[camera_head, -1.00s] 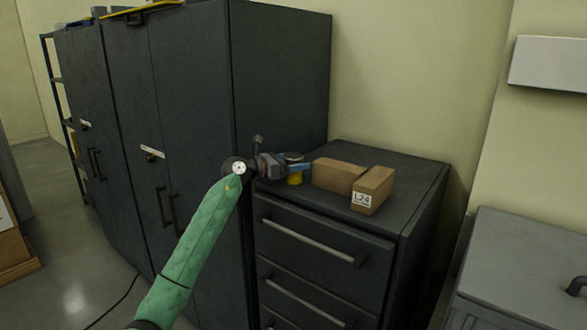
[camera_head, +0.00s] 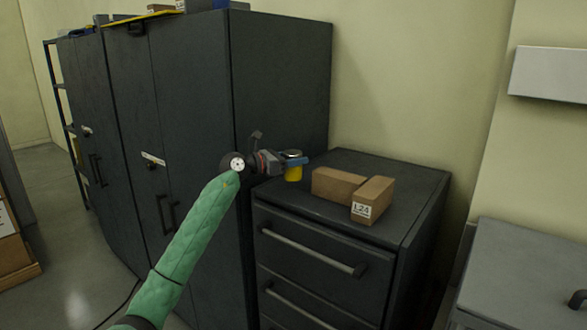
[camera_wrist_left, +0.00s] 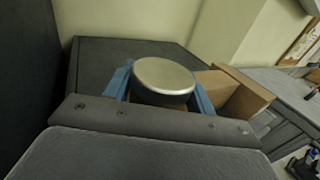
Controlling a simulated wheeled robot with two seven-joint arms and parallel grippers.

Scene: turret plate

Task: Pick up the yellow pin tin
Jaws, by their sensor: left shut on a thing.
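The yellow pin tin (camera_head: 293,171) is a small yellow can with a pale metal lid, near the back left of the dark drawer cabinet's top. My left gripper (camera_head: 296,161) is shut on it, with blue fingers on either side. In the left wrist view the round lid of the tin (camera_wrist_left: 165,76) sits between the two blue fingertips of my left gripper (camera_wrist_left: 162,88). The tin is upright; whether its base touches the cabinet top I cannot tell. My right gripper is not in view.
Tall dark cabinets (camera_head: 281,80) rise close on the left. A grey lidded unit (camera_head: 530,255) is at the right.

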